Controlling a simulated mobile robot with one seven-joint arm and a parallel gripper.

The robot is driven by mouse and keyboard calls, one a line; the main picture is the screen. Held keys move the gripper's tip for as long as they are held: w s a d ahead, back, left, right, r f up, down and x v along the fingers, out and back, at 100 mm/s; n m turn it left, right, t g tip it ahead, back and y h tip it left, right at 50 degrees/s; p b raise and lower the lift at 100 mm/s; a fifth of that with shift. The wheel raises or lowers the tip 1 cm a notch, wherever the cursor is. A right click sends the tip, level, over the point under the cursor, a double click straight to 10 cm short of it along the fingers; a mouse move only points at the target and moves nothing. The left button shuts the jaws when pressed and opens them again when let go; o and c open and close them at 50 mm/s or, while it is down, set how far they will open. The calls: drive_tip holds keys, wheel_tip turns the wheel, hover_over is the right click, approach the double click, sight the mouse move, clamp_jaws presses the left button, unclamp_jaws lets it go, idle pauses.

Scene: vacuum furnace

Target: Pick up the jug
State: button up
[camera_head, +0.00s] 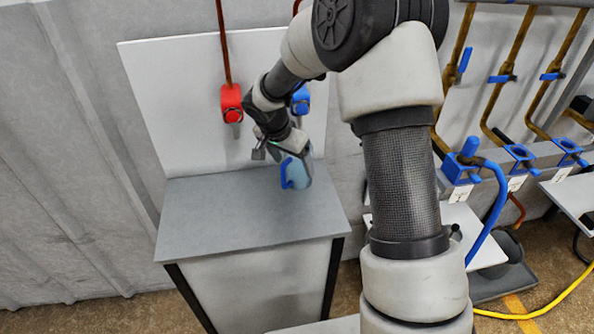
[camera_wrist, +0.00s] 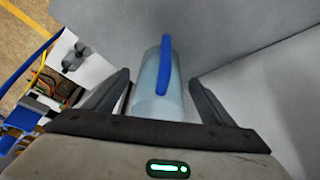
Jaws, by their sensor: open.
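The jug (camera_head: 298,173) is light blue and see-through with a bright blue handle. It stands on the grey table (camera_head: 225,220), towards its back right. In the wrist view the jug (camera_wrist: 152,98) lies between my two fingers, with its handle pointing up in the picture. My gripper (camera_wrist: 160,95) is open, with a finger on each side of the jug. A gap shows between the jug and the right finger; contact on the left is hard to tell. In the head view my gripper (camera_head: 282,150) is at the jug's upper part, which it partly hides.
A white panel (camera_head: 185,100) stands behind the table, with a red valve (camera_head: 231,103) and a blue valve (camera_head: 301,100) near my arm. Blue fittings, pipes and a yellow hose (camera_head: 545,308) are at the right. The table's left and front are clear.

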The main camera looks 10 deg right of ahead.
sight(296, 168)
drive_tip(key=x, duration=0.5)
drive_tip(key=shift+w, duration=0.15)
drive_tip(key=shift+c, duration=0.6)
drive_tip(key=c, duration=1.4)
drive_tip(key=shift+r, duration=0.15)
